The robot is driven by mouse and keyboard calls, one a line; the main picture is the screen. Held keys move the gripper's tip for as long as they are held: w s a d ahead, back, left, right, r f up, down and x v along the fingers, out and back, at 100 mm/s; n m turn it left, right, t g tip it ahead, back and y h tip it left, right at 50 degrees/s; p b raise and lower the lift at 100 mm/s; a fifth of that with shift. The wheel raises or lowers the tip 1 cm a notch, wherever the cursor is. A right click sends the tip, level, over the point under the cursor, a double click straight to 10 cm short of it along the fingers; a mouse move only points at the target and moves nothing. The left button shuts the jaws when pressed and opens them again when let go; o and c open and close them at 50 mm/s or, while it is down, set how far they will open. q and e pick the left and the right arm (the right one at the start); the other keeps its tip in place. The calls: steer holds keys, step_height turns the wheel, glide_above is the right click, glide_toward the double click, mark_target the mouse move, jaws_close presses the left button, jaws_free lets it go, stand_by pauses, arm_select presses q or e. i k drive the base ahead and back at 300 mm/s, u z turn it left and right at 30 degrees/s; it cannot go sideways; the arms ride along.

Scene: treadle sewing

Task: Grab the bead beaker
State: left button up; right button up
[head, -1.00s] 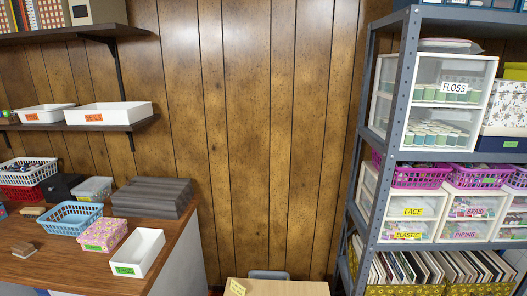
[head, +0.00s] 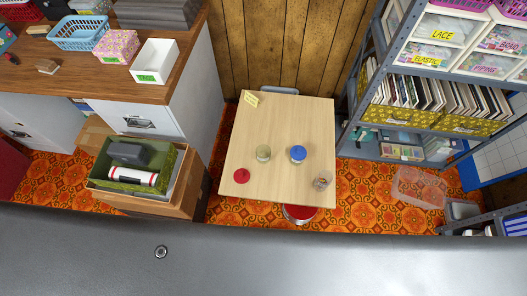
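Small containers stand on the light wooden table (head: 280,120) in the head view. A small clear beaker (head: 321,182) with some orange-brown contents is near the table's front right corner. A round pale-green jar or cup (head: 263,153) stands near the middle, and a jar with a blue top (head: 298,154) stands to its right. A flat red disc (head: 241,175) lies at the front left. I cannot read a label on any of these; the clear one looks most like the bead beaker. Neither of my grippers is in view.
A yellow note (head: 251,99) lies at the table's back left. A red-seated stool (head: 300,213) is partly under the front edge. A metal shelf rack (head: 372,80) is at right.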

mark_target(319, 187)
steer(key=z, duration=0.55)
